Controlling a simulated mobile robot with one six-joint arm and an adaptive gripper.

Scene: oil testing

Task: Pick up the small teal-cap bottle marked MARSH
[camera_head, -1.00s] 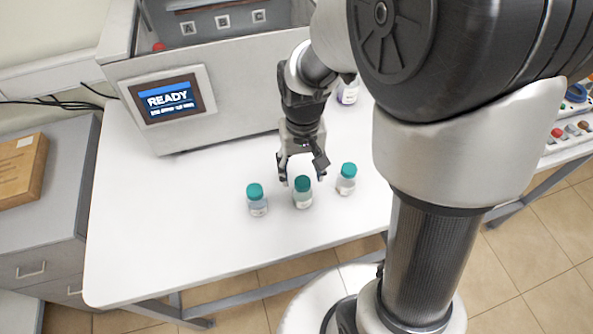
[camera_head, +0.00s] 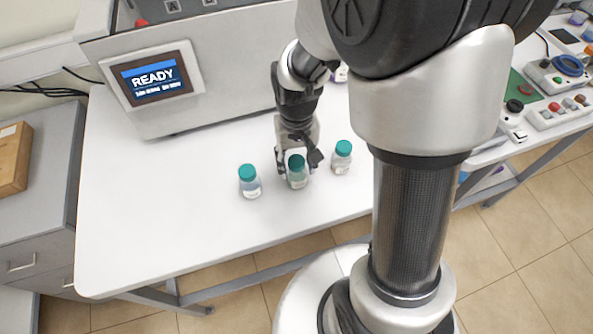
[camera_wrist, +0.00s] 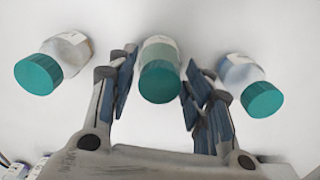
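Three small clear bottles with teal caps stand in a row on the white table (camera_head: 130,215): a left bottle (camera_head: 250,187), a middle bottle (camera_head: 297,181) and a right bottle (camera_head: 342,166). Their labels are too small to read, so I cannot tell which is marked MARSH. My gripper (camera_head: 296,168) is at the middle bottle. In the wrist view, the open fingers (camera_wrist: 155,88) stand on either side of the middle bottle (camera_wrist: 160,78), with gaps on both sides. The left bottle (camera_wrist: 48,68) and right bottle (camera_wrist: 254,88) lie outside the fingers.
A grey machine with a READY screen (camera_head: 153,78) stands behind the bottles. Control boxes with buttons (camera_head: 555,100) are at the far right. A brown box (camera_head: 12,160) sits on the left cabinet. The table's left part is clear.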

